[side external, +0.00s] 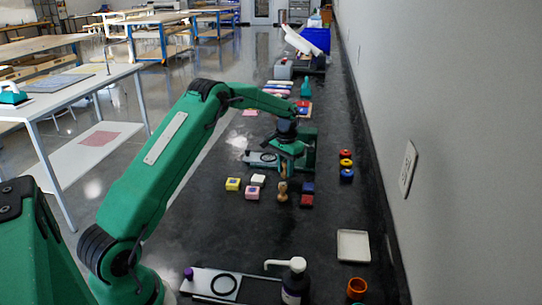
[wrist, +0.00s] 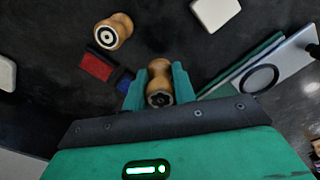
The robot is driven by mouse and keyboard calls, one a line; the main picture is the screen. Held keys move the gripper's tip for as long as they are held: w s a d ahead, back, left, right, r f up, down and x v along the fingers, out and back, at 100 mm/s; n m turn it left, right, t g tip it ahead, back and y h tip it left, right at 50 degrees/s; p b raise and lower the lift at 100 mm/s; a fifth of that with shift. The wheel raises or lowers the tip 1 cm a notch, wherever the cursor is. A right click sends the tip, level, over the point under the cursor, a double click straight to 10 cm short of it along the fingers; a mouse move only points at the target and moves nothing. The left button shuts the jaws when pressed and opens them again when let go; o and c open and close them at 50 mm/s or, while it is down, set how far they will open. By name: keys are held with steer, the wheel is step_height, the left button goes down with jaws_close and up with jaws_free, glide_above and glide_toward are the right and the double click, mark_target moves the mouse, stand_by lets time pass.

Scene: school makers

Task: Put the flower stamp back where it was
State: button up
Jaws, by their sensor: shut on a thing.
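A wooden stamp with a dark flower-shaped face (wrist: 159,97) is between the two green fingers of my gripper (wrist: 159,80) in the wrist view. The gripper is shut on it. In the side view my gripper (side external: 290,160) is over the dark counter, and the held stamp is mostly hidden there. A second wooden stamp, with a dark ring on its face (wrist: 112,32), is apart from the fingers at the upper left in the wrist view. It also shows in the side view (side external: 282,192).
Red (side external: 306,201) and blue (side external: 307,187) blocks are right of the ring stamp. A plate with a black ring (wrist: 262,78) lies right of my gripper. A pump bottle (side external: 294,282) stands in front.

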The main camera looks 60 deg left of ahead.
mark_target(285, 174)
steer(key=shift+f, duration=2)
steer(key=shift+f, duration=0.1)
steer(key=o, duration=1)
step_height(285, 174, up, 12)
steer(key=shift+f, duration=0.15)
steer(key=shift+r, duration=0.3)
steer(key=shift+d, duration=0.1)
